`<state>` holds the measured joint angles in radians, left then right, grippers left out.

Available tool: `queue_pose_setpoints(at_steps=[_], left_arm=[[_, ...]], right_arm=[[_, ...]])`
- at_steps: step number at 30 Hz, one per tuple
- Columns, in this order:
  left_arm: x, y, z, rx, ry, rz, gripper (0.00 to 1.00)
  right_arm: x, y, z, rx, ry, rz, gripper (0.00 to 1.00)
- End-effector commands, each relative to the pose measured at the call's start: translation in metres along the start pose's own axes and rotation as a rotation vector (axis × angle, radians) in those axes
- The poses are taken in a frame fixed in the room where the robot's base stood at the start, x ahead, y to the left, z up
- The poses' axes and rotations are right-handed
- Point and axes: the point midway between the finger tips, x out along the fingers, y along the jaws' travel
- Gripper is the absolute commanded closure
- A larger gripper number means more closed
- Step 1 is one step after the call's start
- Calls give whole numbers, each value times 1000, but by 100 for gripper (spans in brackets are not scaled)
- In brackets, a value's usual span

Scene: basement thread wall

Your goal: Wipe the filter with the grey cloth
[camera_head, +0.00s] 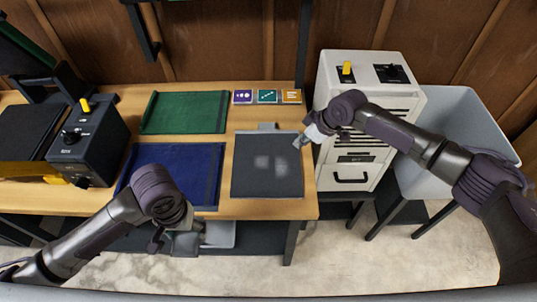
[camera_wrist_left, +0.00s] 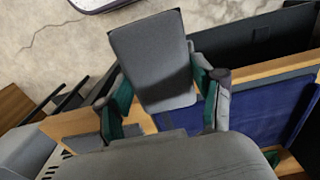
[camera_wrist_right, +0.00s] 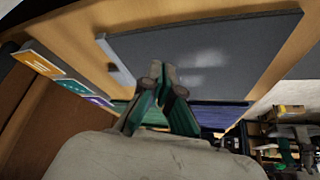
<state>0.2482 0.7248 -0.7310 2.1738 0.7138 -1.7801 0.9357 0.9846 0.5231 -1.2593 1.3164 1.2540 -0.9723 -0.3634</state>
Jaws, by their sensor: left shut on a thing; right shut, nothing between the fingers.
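The filter (camera_head: 267,185) is a flat dark grey panel with two pale smudges, lying at the table's right end. A light grey tab stands at its far edge. In the right wrist view the filter (camera_wrist_right: 235,45) and its tab (camera_wrist_right: 115,62) are close. My left gripper (camera_wrist_left: 165,88) is shut on the grey cloth (camera_wrist_left: 150,50), a flat rectangular pad between its fingers. In the head view the cloth (camera_head: 219,233) is beyond the table's front edge, partly hidden by my arm. My right gripper (camera_head: 300,141) is shut and empty at the filter's far right corner; its fingertips also show (camera_wrist_right: 164,75).
A blue mat (camera_head: 180,155) and a green mat (camera_head: 185,112) lie left of the filter. Three small cards (camera_head: 267,97) lie behind it. A white cabinet (camera_head: 357,185) stands right of the table, beside a grey bin-like seat (camera_head: 450,110). A dark box (camera_head: 95,145) stands at left.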

Motion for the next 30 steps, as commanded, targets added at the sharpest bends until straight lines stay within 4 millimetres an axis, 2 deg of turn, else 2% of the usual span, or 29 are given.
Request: queue_pose_setpoints(at_steps=[1,4,13,17,20,30], left_arm=[[-8,0,0,0,0,0,61],[-13,0,0,0,0,0,61],[-12,0,0,0,0,0,61],[-12,0,0,0,0,0,61],[-12,0,0,0,0,0,61],[-12,0,0,0,0,0,61]], right_arm=[[-7,0,-4,0,0,-1,100],[-12,-1,-6,0,-1,-1,100],[-11,0,-6,0,0,-1,100],[-17,0,-6,0,1,0,100],[-31,1,-6,-1,1,1,100],[-102,1,-6,0,2,1,100]])
